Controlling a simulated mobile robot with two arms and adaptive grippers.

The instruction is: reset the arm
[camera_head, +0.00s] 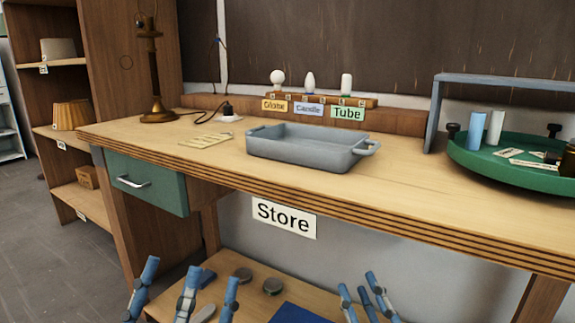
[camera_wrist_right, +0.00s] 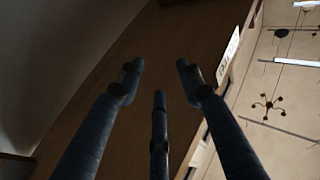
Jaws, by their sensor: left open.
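My left gripper (camera_head: 190,278) shows at the bottom of the head view, its blue-grey fingers spread apart and empty. My right gripper (camera_head: 362,286) is at the bottom right of centre, also with fingers apart and nothing between them. Both are in front of the bench and below its top, over the lower shelf in the picture. In the right wrist view, the three fingers of my right gripper (camera_wrist_right: 160,80) point up and stand apart, under the brown underside of the bench. My arms behind the fingers are out of frame in the head view.
The wooden bench (camera_head: 216,164) holds a grey tray (camera_head: 300,155), a brass lamp (camera_head: 155,75), a labelled bulb rack (camera_head: 330,98) and a green round tray (camera_head: 490,165). A green drawer (camera_head: 147,184) is shut. Small discs (camera_head: 273,286) lie on the lower shelf. Floor is clear at left.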

